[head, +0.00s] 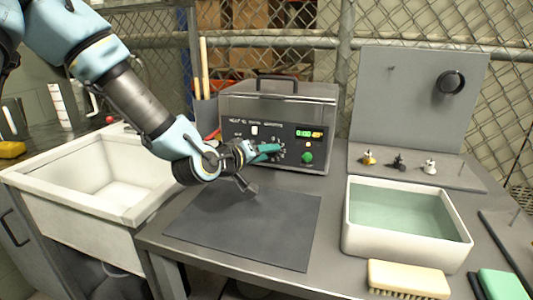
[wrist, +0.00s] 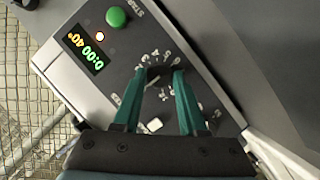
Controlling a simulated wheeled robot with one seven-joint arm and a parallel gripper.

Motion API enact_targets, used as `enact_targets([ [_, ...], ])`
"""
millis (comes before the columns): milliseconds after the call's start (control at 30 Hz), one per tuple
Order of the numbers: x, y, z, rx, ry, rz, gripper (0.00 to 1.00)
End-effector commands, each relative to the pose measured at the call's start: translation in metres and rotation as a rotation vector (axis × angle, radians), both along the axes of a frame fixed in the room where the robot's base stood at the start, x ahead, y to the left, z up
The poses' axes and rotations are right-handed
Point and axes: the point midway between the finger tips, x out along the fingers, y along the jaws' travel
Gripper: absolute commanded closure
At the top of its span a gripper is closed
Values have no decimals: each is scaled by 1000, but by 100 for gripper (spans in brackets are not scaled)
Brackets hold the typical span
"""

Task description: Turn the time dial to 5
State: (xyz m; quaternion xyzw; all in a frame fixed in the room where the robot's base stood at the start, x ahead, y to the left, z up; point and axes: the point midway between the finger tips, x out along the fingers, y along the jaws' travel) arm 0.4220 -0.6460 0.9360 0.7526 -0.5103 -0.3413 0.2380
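The grey tank unit (head: 310,105) has a front control panel with a dark time dial ringed by pale marks. In the wrist view the dial (wrist: 159,72) sits between the tips of my gripper's teal fingers (wrist: 159,76), one finger on each side. The gap looks close to the dial's width, and I cannot tell whether the fingers press on it. In the head view my gripper (head: 268,150) reaches the panel from the left and covers most of the dial. The dial's pointer is not readable. The display (wrist: 86,48) reads 0:00 and 40°.
A green start button (wrist: 116,17) is on the panel, and a white switch (wrist: 154,125) is on the dial's other side. A dark mat (head: 255,235) lies in front of the unit. A white basin of liquid (head: 405,247) stands right, a sink (head: 75,200) left.

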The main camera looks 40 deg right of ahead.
Motion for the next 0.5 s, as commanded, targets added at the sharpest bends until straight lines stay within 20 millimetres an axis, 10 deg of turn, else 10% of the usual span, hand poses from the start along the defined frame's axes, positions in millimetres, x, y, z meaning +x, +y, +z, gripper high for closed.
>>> enact_targets([
  [300, 0, 0, 0, 0, 0, 0, 98],
  [500, 0, 0, 0, 0, 0, 0, 100],
])
